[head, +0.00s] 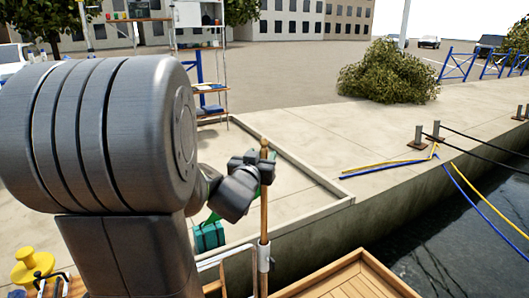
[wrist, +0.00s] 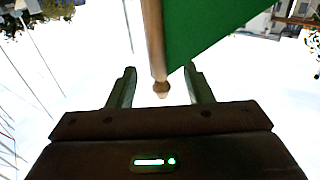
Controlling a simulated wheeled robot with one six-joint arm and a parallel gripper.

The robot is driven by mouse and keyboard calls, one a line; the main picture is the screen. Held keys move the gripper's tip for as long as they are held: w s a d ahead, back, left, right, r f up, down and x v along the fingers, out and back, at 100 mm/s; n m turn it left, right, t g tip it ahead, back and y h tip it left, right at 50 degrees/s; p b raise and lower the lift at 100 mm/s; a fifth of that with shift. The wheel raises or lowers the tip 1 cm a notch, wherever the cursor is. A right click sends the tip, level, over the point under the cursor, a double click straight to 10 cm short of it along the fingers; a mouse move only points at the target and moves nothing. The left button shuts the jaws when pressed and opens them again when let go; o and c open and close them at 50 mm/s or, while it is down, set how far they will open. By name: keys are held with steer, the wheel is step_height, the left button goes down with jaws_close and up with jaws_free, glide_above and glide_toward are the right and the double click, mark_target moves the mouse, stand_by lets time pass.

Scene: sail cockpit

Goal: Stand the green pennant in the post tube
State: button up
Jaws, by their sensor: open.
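The green pennant has a wooden staff (head: 264,215) with a knob on top. It stands upright in the head view, its lower part lined up with and seemingly inside the white post tube (head: 263,258); wood also shows below the tube. Green cloth shows only in small bits there, behind my arm. In the wrist view the staff (wrist: 155,40), its knob and the green cloth (wrist: 195,28) show large. My gripper (head: 264,166) is at the staff's upper end. In the wrist view my gripper (wrist: 161,80) is open, with the knob between its fingers and gaps on both sides.
A teal box (head: 208,237) is beyond the staff at left. A yellow bollard-like fitting (head: 32,266) is at lower left. Wooden decking (head: 345,280) lies at lower right, with dark water beyond. Ropes and mooring posts (head: 433,133) are on the quay.

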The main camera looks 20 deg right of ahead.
mark_target(263, 148)
steer(key=v, duration=0.9)
stand_by(0.6)
steer(key=x, duration=0.9)
steer(key=p+x, duration=0.1)
steer(key=x, duration=0.3)
steer(key=shift+w+d+r, duration=0.25)
steer(key=shift+d+r, duration=0.05)
steer(key=shift+s+a+r+p, duration=0.1)
steer(key=shift+r+p, duration=0.2)
steer(key=shift+r, duration=0.05)
steer(key=shift+f, duration=0.15)
